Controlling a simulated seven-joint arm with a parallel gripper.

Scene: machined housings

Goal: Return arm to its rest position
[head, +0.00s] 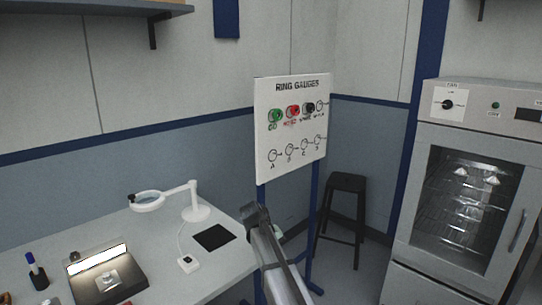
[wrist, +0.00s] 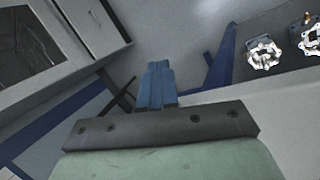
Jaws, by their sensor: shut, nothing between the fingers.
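My gripper (wrist: 158,82) shows in the wrist view as two blue fingers pressed together, shut with nothing between them. Behind them are a dark bracket and a pale green body. The fingers point over the grey floor, clear of any object. In the head view my arm rises at the bottom centre, in front of the gauge board and right of the bench; the fingertips cannot be made out there.
A ring gauge board (head: 291,130) on blue posts stands behind my arm. A white bench (head: 215,262) with a magnifier lamp (head: 150,201) is at left. A black stool (head: 345,184) and an oven (head: 465,190) are at right. Metal parts (wrist: 263,53) lie at right in the wrist view.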

